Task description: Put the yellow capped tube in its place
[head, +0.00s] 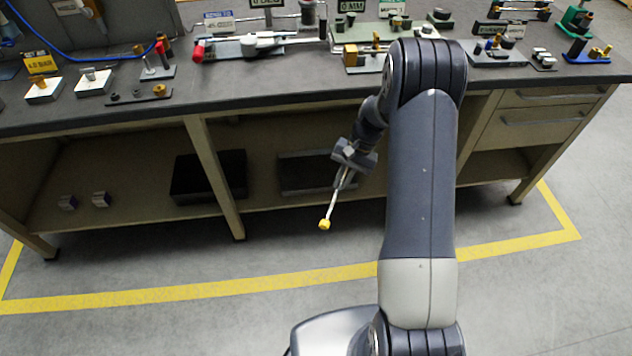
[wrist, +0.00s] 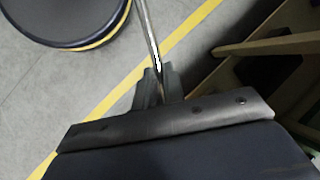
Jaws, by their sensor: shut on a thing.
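My gripper (head: 346,178) is shut on a thin metal tube with a yellow cap, the yellow capped tube (head: 325,222). In the head view it hangs in front of the workbench, below the bench top, with the tube slanting down and left and the yellow cap at its lower end. In the wrist view the tube's bare metal shaft (wrist: 150,35) runs up from between the fingers (wrist: 155,85) and out of the top edge; the cap is out of that view. I cannot tell which spot is the tube's place.
The dark bench top (head: 290,92) carries several fixtures, including a long one with a red-ended lever (head: 262,42) and small blocks with pegs (head: 42,90). A lower shelf (head: 130,190) holds dark boxes. Grey floor with a yellow line (head: 200,290) lies clear in front.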

